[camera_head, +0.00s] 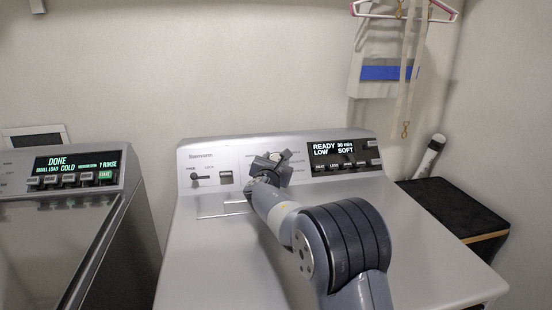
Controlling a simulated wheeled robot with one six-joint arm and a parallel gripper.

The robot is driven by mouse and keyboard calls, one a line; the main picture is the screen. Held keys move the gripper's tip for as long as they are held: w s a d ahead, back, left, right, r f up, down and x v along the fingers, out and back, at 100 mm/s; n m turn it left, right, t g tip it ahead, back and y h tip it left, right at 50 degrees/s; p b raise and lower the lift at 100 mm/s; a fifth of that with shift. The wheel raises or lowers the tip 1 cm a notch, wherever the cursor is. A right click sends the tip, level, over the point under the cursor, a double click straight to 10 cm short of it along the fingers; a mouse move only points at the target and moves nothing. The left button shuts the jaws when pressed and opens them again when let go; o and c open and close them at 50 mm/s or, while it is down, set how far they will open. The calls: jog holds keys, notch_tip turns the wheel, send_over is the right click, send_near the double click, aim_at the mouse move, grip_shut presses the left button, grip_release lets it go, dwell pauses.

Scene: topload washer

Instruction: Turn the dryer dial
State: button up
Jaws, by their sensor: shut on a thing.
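The dryer (205,235) stands in the middle, with its control panel (202,160) along the back of its top. My arm reaches over the dryer top from the front right. My gripper (272,160) is at the middle of the panel, between the lock switch and the display, shut on the dryer dial. The dial is mostly hidden behind my gripper, and only printed marks around it show. The dryer display (333,150) to the right of my gripper reads READY, LOW, 50 min and SOFT.
A washer (75,170) with a lit DONE display stands to the left, with a gap between. A dark box (460,210) and a white bottle (430,155) are to the right. A hanger (405,12) hangs on the wall above. The dryer top's left side is clear.

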dwell(0.3)
jog(key=o, duration=1)
jog(key=shift+s, duration=0.1)
jog(key=s, duration=0.3)
jog(key=s+a+b, duration=0.1)
jog(key=s, duration=0.3)
jog(key=s+a, duration=0.1)
jog(key=s, duration=0.2)
jog(key=shift+s+r+b, duration=0.2)
jog(key=shift+s+b, duration=0.05)
jog(key=shift+b, duration=0.1)
jog(key=shift+w+d, duration=0.1)
